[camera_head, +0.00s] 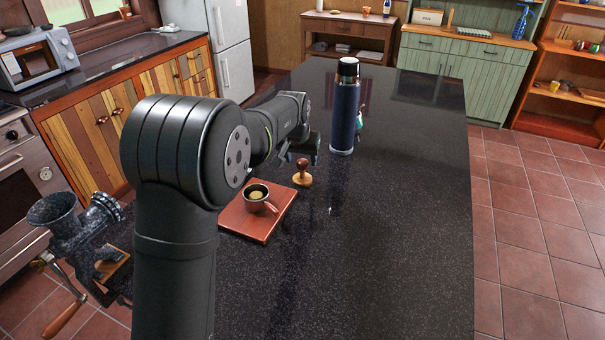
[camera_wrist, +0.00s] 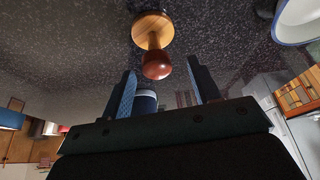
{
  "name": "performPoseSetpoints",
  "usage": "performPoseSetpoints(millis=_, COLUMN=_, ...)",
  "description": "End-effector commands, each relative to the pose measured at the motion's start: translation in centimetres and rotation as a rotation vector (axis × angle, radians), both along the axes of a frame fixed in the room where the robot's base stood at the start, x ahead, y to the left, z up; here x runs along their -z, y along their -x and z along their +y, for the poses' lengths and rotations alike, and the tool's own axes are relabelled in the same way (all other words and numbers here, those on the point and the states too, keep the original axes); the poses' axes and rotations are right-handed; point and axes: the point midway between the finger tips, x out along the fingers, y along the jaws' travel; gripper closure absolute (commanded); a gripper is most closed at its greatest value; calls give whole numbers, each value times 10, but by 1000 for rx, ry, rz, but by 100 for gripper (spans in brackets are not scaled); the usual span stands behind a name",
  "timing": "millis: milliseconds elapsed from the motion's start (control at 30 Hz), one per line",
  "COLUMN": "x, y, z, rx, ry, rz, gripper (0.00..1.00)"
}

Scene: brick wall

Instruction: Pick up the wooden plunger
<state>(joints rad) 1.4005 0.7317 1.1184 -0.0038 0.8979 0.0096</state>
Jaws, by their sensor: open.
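The wooden plunger (camera_head: 302,173) stands upright on the dark speckled countertop, with a round dark reddish-brown knob above a lighter wooden base. In the wrist view the plunger (camera_wrist: 153,42) is at top centre, its knob nearest the camera. My gripper (camera_head: 305,150) is behind and above it in the head view, partly hidden by my arm. In the wrist view my gripper (camera_wrist: 163,80) shows two blue-grey fingers spread apart, with the plunger's knob just beyond the gap between their tips. Nothing is held.
A reddish wooden board (camera_head: 262,221) with a brown cup (camera_head: 259,198) lies left of the plunger. A tall dark blue bottle (camera_head: 344,110) stands behind and right of it, with a small teal item (camera_head: 360,122) beside it. The counter's right and front are clear.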

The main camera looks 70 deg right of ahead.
Motion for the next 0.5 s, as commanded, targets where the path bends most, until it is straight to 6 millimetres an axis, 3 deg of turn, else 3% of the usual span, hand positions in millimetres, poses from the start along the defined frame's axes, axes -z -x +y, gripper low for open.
performPoseSetpoints(millis=233, x=36, y=2, z=-12, rx=0, ry=-3, rz=0, gripper=44)
performPoseSetpoints(millis=500, x=41, y=1, z=-15, rx=0, ry=0, rz=0, gripper=44)
